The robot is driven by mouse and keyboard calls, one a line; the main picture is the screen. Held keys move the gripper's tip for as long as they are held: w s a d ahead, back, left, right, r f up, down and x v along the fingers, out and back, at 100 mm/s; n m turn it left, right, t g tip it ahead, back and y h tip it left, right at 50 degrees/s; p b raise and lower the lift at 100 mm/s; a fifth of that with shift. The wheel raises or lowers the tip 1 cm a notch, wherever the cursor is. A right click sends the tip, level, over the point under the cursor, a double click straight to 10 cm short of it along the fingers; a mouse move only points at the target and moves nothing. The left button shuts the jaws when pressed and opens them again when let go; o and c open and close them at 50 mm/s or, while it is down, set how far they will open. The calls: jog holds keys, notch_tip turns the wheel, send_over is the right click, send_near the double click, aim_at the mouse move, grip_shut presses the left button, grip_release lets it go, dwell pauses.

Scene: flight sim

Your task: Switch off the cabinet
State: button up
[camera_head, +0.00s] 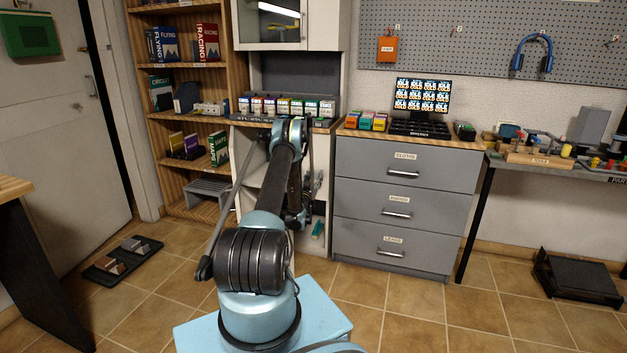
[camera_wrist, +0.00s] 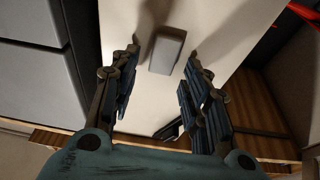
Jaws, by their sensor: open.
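My gripper (camera_head: 310,188) is in front of the pale lower cabinet (camera_head: 318,212) in the head view, and my arm hides much of that cabinet. In the wrist view my gripper (camera_wrist: 160,72) is open and empty, with one finger on each side. A grey rectangular block (camera_wrist: 167,50) on the pale panel (camera_wrist: 222,20) shows ahead between the fingertips. I cannot tell whether it is a switch or a handle, or whether the fingers touch it. A white wall cabinet (camera_head: 325,25) with a glass door hangs above.
A grey drawer unit (camera_head: 405,205) stands right of the lower cabinet. A wooden bookshelf (camera_head: 187,115) stands to the left. A dark tray (camera_head: 122,258) lies on the floor. Tiled floor is clear at front right.

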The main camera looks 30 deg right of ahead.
aim_at(317, 154)
jog(key=shift+r, duration=4.95)
